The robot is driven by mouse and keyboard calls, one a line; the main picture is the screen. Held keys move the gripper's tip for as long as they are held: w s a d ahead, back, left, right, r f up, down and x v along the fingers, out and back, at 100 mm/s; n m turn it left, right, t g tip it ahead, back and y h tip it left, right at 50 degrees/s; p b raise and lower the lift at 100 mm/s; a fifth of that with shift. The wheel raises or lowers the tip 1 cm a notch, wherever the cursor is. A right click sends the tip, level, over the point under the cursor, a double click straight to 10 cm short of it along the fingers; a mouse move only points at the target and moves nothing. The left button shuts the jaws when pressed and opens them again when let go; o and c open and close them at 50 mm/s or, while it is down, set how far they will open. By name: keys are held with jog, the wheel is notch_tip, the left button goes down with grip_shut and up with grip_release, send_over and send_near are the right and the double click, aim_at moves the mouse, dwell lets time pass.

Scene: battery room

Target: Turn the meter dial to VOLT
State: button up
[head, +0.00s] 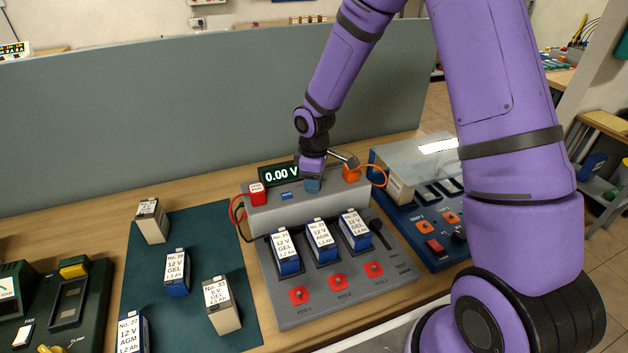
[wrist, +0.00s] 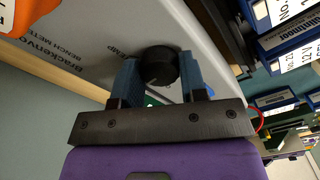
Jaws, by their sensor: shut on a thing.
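The bench meter (head: 275,217) is a grey box at the back of the grey rack, with a display (head: 279,174) reading 0.00 V. In the wrist view its dial (wrist: 158,66) is a round black knob on the pale meter face (wrist: 85,45). My gripper (wrist: 157,78) has its two blue fingers shut on the dial, one on each side. The word TEMP shows near the dial; its other marks and its pointer are hidden or too small to read. In the head view my gripper (head: 312,183) comes down on the meter top and hides the dial.
A red plug block (head: 257,194) and an orange one (head: 351,174) flank my gripper on the meter. Three batteries (head: 321,240) stand in the rack in front. More batteries (head: 176,272) stand on the dark mat. A blue clear-covered unit (head: 425,165) is at right.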

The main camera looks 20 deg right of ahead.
jog(key=o, duration=0.7)
jog(key=shift+c, duration=0.2)
notch_tip(320, 180, up, 11)
dwell(0.5)
jog(key=s+d+r+m+t+h, duration=0.1)
jog(key=s+d+r+m, duration=0.15)
jog(key=s+r, duration=0.45)
jog(key=s+d+r+m+t, duration=0.1)
jog(key=s+d+r+m, duration=0.2)
jog(key=r, duration=0.5)
jog(key=s+r+m+t, duration=0.1)
jog(key=s+r+m, duration=0.2)
jog(key=s, duration=0.6)
jog(key=s+d+r+m+t+y, duration=0.1)
jog(key=s+r+m+t, duration=0.1)
jog(key=s, duration=0.8)
jog(key=shift+s+d+r+m, duration=0.2)
jog(key=shift+r+m, duration=0.25)
jog(key=shift+r, duration=0.5)
